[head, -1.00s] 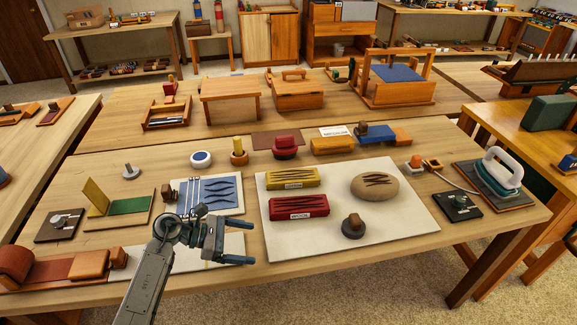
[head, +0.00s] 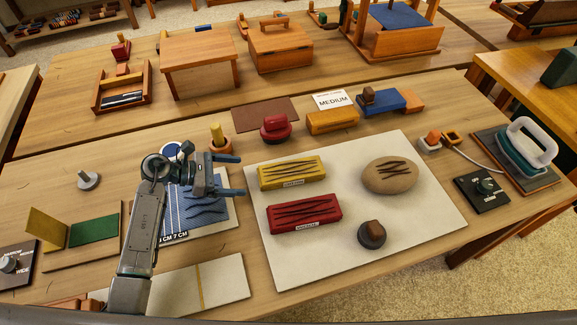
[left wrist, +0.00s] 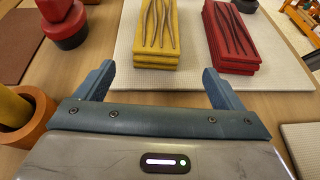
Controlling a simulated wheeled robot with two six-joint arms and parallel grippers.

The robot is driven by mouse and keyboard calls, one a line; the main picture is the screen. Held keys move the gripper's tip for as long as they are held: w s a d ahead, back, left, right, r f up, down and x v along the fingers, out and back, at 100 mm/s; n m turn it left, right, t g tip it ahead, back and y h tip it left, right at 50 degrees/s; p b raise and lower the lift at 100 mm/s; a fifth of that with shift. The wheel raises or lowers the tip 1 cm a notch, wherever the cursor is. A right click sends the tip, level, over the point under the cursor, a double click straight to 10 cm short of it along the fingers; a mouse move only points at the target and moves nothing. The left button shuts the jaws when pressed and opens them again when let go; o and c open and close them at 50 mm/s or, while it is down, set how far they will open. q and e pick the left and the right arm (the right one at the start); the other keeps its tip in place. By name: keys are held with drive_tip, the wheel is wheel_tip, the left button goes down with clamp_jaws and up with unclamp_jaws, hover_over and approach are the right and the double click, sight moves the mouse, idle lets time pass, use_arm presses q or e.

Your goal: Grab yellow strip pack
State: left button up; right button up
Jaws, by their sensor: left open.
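The yellow strip pack (head: 292,172) lies on the white mat (head: 330,250), with dark wavy strips on its top. The same yellow pack (left wrist: 155,35) is ahead of my left gripper in the left wrist view, roughly between the fingers' lines. My left gripper (head: 241,175) is open and empty, just left of the pack's left end and apart from it. Its two blue fingers (left wrist: 159,84) show apart in the left wrist view. The red strip pack (head: 304,213) lies in front of the yellow one and also shows in the wrist view (left wrist: 232,40). My right gripper is not in view.
A round tan cushion (head: 390,175) with dark strips and a dark round knob (head: 372,235) share the mat. A red stamp-like object (head: 276,128) stands behind the yellow pack. An orange cup (head: 220,142) stands close behind my left gripper. Bare mat lies in front of the red pack.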

sight(260, 175)
use_arm(q)
drive_tip(key=shift+x, duration=1.2)
drive_tip(key=shift+w+d+f, duration=0.2)
drive_tip(key=shift+d+f, duration=0.05)
drive_tip(key=shift+d, duration=0.3)
drive_tip(key=x, duration=0.3)
drive_tip(key=shift+w+d+f, duration=0.15)
drive_tip(key=shift+w+f, duration=0.1)
drive_tip(key=shift+f, duration=0.05)
drive_tip(key=shift+w+d+f, duration=0.1)
drive_tip(key=shift+d, duration=0.3)
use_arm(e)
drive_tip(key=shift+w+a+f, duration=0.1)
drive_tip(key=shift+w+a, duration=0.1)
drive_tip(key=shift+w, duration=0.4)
use_arm(q)
drive_tip(key=shift+a, duration=0.1)
drive_tip(key=c, duration=1.1)
drive_tip(key=shift+c, duration=0.2)
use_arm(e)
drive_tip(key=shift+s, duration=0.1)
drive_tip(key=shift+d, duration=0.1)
